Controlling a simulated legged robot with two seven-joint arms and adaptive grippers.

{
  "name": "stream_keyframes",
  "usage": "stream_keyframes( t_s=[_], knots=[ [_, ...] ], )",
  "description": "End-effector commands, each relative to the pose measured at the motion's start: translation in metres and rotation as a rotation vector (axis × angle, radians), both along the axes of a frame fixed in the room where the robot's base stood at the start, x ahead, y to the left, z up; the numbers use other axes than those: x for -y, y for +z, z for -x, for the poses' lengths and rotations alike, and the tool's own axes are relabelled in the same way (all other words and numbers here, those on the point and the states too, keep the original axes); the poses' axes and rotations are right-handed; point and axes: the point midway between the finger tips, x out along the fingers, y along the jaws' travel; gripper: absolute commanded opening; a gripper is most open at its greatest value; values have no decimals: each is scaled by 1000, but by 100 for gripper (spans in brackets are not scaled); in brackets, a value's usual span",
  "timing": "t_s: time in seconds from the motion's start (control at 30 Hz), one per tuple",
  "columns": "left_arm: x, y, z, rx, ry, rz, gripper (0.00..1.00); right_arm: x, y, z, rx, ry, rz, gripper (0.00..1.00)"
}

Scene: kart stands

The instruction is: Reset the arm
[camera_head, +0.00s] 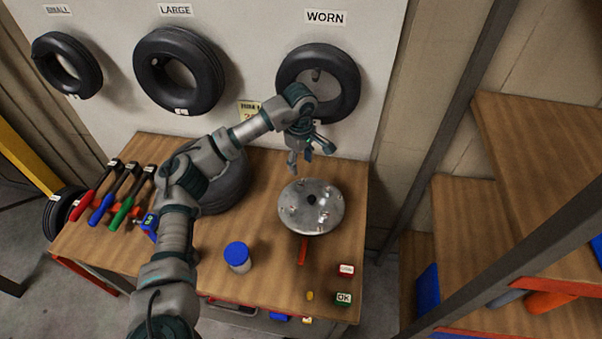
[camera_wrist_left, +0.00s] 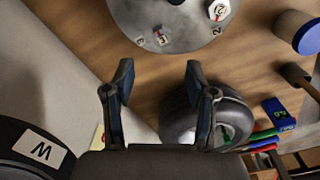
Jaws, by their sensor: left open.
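My left arm comes in from the lower left in the head view and reaches over the table to the far side. Its gripper (camera_head: 308,156) is above the table, in front of the worn tire on the wall. In the left wrist view the gripper (camera_wrist_left: 160,95) has its two fingers spread, with nothing between them. A round metal hub plate (camera_head: 311,206) is on the table just in front of the gripper; it also shows at the top of the left wrist view (camera_wrist_left: 170,25), apart from the fingers. My right gripper is not in view.
A tire (camera_head: 226,182) lies on the wooden table (camera_head: 200,262) behind my arm. A blue-lidded jar (camera_head: 237,257) and red, blue and green-handled tools (camera_head: 102,216) are there. Tires hang under SMALL, LARGE and WORN (camera_head: 345,75) signs. Wooden shelves (camera_head: 480,215) stand at the right.

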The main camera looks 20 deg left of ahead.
Motion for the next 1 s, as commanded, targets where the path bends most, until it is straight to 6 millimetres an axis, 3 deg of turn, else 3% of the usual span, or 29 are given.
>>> stream_keyframes(
  t_s=[0.2,0.7,1.0],
  knots=[
    [0,15,0,0,0,1,56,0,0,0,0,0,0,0],
    [0,19,0,1,0,0,56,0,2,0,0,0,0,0],
    [0,80,2,16,0,0,56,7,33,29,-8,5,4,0]
  ],
)
